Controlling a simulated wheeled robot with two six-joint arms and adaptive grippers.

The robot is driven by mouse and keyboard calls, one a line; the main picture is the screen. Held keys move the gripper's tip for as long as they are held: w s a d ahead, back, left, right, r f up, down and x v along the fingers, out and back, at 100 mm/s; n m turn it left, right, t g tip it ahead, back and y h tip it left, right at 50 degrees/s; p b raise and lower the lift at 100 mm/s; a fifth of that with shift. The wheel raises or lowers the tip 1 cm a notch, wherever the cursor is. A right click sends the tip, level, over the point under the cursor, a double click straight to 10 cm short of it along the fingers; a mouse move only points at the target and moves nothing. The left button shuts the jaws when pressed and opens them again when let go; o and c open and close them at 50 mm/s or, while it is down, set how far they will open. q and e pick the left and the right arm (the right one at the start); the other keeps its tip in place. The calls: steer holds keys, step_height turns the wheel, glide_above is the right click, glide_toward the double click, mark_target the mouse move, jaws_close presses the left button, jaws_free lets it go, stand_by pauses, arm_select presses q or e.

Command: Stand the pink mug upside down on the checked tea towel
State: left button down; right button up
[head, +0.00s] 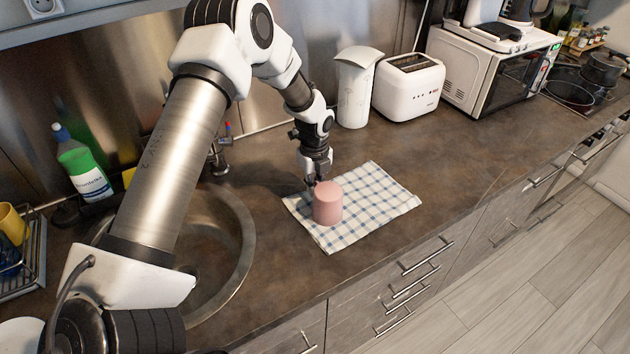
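The pink mug (328,204) is on the checked tea towel (376,203), near the towel's left part. Its closed, flat base faces up, so it looks upside down and upright on its axis. I cannot tell whether its rim fully touches the cloth. The white and blue towel lies on the counter to the right of the sink. My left gripper (313,182) is just behind the mug, at its upper left side. The fingers are small and partly hidden by the mug, so I cannot tell whether they grip it; no handle is visible. My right gripper is not in view.
The round sink (247,248) is left of the towel, with a tap behind it. A green-and-white bottle (82,165) and dish rack (35,262) stand left. The counter right of the towel is clear.

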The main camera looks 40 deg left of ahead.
arm_select(q)
steer(key=shift+w, duration=0.1)
steer(key=shift+s+f+b, duration=0.2)
steer(key=shift+f+b, duration=0.1)
steer(key=shift+s+f, duration=0.1)
steer(key=shift+f, duration=0.15)
steer(key=c, duration=1.2)
jaws_free()
steer(key=shift+d, duration=0.1)
steer(key=shift+c, duration=0.2)
steer(key=shift+w+f, duration=0.2)
steer(key=shift+w, duration=0.05)
steer(key=shift+r, duration=0.25)
step_height(320, 180, up, 13)
steer(key=shift+s+f+b, duration=0.1)
steer(key=shift+b, duration=0.95)
